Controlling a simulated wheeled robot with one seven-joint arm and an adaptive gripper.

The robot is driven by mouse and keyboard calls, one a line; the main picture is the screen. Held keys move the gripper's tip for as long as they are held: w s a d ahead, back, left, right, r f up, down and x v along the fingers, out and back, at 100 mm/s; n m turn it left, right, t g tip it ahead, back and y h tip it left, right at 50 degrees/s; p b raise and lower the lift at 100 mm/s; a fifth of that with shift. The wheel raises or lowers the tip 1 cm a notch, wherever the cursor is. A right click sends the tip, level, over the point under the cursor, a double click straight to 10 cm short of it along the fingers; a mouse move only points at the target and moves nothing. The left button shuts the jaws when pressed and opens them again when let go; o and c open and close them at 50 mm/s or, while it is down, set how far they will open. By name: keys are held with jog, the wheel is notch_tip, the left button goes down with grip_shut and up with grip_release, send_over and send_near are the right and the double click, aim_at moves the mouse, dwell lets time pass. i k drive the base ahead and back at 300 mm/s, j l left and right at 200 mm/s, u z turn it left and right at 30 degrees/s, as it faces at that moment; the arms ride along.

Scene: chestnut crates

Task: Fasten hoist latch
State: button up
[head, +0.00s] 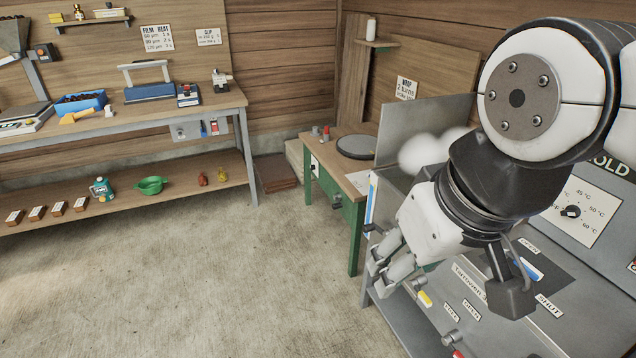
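My gripper (378,268) hangs from the arm at the right, in front of the grey machine (490,305). Its two fingers point down and left, with a gap between the tips and nothing seen in it. The machine's sloping top carries small labels, among them one reading SHUT (548,306), and a small yellow piece (425,298). A knob beside the label is partly visible at the front (449,340). I cannot pick out the hoist latch with certainty; my arm and gripper hide part of the machine.
A green-legged table (352,212) with a dark round plate (357,146) stands behind the gripper. A long bench (120,124) with a blue tray (81,103) runs along the left wall. The concrete floor (200,290) is clear.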

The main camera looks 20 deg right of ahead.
aim_at(413, 284)
jog(key=k+j+z, duration=0.3)
jog(key=z, duration=0.15)
jog(key=k+j+z, duration=0.2)
jog(key=k+z, duration=0.2)
